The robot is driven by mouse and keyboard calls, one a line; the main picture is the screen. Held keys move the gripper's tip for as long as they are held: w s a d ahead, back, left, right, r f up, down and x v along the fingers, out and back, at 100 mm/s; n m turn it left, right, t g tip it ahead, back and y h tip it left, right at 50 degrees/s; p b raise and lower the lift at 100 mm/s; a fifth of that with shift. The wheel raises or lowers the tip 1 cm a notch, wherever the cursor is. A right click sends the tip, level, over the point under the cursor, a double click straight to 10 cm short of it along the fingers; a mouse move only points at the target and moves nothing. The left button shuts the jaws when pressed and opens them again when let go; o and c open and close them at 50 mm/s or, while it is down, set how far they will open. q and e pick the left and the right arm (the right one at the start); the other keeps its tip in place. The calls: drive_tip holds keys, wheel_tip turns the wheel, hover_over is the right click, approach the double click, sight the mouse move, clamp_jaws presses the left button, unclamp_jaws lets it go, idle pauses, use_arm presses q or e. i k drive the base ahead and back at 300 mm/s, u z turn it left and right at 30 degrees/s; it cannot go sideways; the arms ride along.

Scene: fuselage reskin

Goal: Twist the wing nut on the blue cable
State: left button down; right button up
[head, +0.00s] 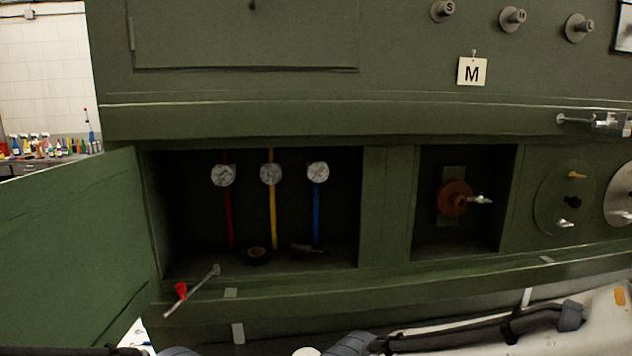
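The blue cable (316,215) hangs upright inside the dark open bay, the rightmost of three cables. A round pale gauge-like disc (317,172) sits at its top. A dark fitting (308,250) lies by its lower end on the bay floor. I cannot make out a wing nut on the blue cable; it is too small or too dark to tell. The yellow cable (272,215) and red cable (229,215) hang to its left, each with a similar disc. Neither of my grippers shows; only parts of my arms appear along the bottom edge.
The green door (75,250) stands open at the left. A rod with a red piece (190,291) juts out at the bay's lower lip. A dark ring (257,256) lies on the bay floor. A smaller bay at right holds an orange-brown disc (454,199).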

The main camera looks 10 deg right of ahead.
sight(318, 172)
drive_tip(key=u, duration=0.05)
drive_tip(key=k, duration=0.5)
drive_tip(key=z, duration=2.05)
drive_tip(key=i, duration=0.4)
drive_tip(key=u, duration=3.05)
